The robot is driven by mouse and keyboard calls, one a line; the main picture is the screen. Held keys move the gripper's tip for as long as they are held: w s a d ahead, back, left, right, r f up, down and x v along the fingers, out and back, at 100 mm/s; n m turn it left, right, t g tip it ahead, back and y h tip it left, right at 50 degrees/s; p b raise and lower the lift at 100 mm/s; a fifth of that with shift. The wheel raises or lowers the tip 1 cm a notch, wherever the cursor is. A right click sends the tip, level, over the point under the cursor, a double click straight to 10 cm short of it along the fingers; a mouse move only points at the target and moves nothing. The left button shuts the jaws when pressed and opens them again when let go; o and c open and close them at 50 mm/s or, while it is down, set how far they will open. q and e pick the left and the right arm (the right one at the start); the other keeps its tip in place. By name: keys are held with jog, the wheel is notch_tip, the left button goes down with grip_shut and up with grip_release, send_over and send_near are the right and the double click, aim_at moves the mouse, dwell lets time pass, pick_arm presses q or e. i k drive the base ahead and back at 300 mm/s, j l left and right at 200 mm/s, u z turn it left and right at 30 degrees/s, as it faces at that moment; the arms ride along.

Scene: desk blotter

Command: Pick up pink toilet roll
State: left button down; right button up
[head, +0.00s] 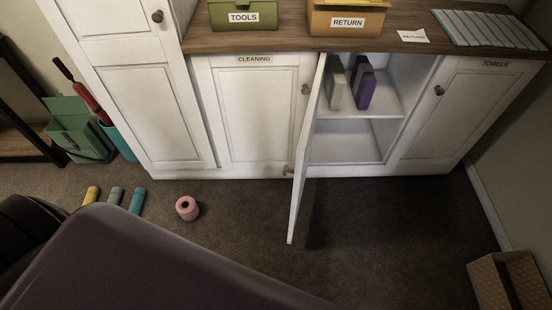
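The pink toilet roll (187,208) stands on the dark carpet in front of the white cabinet, left of the open door. Its top hole shows, and nothing touches it. Neither of my grippers can be seen in the head view. A large dark purple-grey shape covers the bottom left of the view and hides the floor there.
An open cabinet door (307,150) juts out over the floor right of the roll. Yellow (92,195), grey (115,196) and teal (137,200) cylinders lie left of it. A cardboard box (507,280) sits at bottom right. The carpet around the roll is clear.

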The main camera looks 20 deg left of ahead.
aim_at(188, 209)
jog(key=k+j, duration=0.1)
jog(key=j, duration=0.35)
jog(key=k+j+z, duration=0.15)
jog(key=j, duration=0.7)
jog(key=u, duration=1.4)
